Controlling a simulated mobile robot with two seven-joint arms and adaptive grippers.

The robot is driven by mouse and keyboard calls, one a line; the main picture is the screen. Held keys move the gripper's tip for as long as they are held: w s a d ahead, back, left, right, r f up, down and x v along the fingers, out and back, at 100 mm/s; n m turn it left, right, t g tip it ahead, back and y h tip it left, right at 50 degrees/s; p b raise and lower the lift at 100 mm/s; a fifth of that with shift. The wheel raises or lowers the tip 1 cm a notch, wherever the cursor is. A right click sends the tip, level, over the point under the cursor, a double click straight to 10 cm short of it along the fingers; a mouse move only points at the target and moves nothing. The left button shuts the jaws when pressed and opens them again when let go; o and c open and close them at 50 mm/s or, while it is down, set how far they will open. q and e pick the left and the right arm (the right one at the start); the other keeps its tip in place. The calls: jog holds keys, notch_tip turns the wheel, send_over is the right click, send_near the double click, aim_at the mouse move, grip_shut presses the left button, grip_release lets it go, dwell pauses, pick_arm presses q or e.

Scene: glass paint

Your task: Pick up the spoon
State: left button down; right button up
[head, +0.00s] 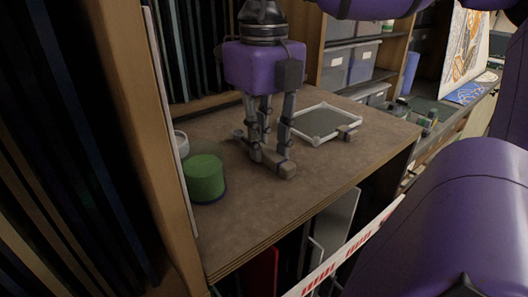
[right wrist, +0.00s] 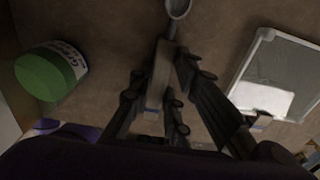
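The spoon lies on the brown worktop under my right gripper (head: 270,157). Its round grey bowl shows in the right wrist view (right wrist: 178,8), at the top, and its thick brownish handle (right wrist: 157,78) runs down between the fingers. In the head view the handle's end (head: 288,170) sticks out at the fingertips, and the bowl (head: 238,134) shows on their left. My right gripper points down and appears open, with a finger on either side of the handle; contact is hard to tell. My left gripper is not in view.
A green-lidded jar (head: 205,178) stands left of the gripper, with a pale round thing (head: 181,144) behind it. A white-framed panel (head: 318,123) lies to the right. The shelf's side panel (head: 160,110) bounds the left; the worktop's front is bare.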

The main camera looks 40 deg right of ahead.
aim_at(265, 149)
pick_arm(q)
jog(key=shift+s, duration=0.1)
pick_arm(e)
grip_shut()
jog(key=shift+r, duration=0.1)
